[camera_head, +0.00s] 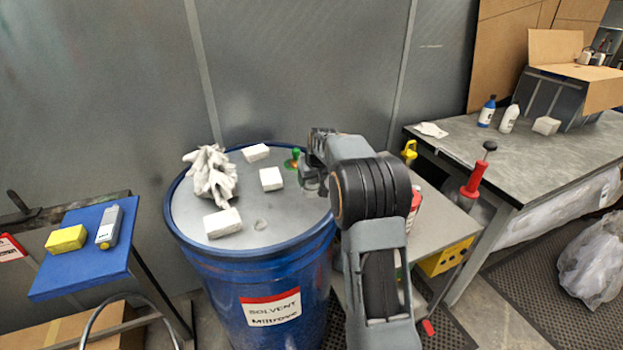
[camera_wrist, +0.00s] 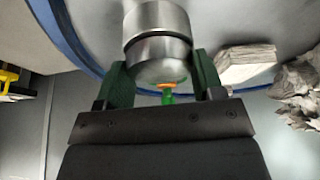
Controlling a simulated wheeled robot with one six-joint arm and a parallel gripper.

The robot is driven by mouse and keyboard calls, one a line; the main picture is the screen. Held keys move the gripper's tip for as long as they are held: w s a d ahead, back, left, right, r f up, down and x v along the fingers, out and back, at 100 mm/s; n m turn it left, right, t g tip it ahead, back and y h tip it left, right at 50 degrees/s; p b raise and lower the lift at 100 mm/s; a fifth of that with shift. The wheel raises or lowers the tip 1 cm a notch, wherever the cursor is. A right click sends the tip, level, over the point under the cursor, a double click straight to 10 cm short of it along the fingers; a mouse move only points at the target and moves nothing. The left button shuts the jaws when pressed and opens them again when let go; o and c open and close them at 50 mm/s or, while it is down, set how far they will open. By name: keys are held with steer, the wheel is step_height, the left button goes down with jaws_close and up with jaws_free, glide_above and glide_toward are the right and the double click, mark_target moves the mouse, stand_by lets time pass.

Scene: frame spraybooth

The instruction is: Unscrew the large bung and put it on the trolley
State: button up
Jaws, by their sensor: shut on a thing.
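The large bung (camera_wrist: 158,38) is a two-tiered silver metal cylinder in the wrist view. My gripper (camera_wrist: 163,72) is shut on it, one green-padded finger at each side. In the head view my gripper (camera_head: 313,178) is over the right part of the blue drum's top (camera_head: 245,238), and my arm hides much of it. I cannot tell whether the bung is seated in the drum or clear of it. A grey-topped stand (camera_head: 447,222), which may be the trolley, is right of the drum, partly behind my arm.
White blocks (camera_head: 222,222), a crumpled rag (camera_head: 211,175) and a green fitting (camera_head: 295,158) are on the drum top. A blue-topped stand (camera_head: 75,275) holds a yellow block and a grey device. A yellow-topped item (camera_head: 409,151) and a red-handled tool (camera_head: 474,178) are near the grey stand.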

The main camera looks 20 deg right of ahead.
steer(key=n+y, duration=0.1)
steer(key=n, duration=0.3)
steer(key=shift+n+y+b, duration=0.3)
steer(key=shift+y+b, duration=0.05)
steer(key=shift+y, duration=0.05)
steer(key=n, duration=0.2)
steer(key=n+g+y, duration=0.1)
steer(key=n, duration=0.1)
steer(key=shift+d+n+y, duration=0.1)
steer(key=shift+n+y, duration=0.2)
steer(key=shift+w+p, duration=0.1)
steer(key=shift+p, duration=0.25)
steer(key=shift+r+n+g+y+p, duration=0.15)
steer(key=shift+n+g+y+p, duration=0.3)
steer(key=shift+n, duration=0.75)
steer(key=shift+n+g+p, duration=0.45)
steer(key=shift+n+p, duration=0.1)
steer(key=shift+n, duration=0.55)
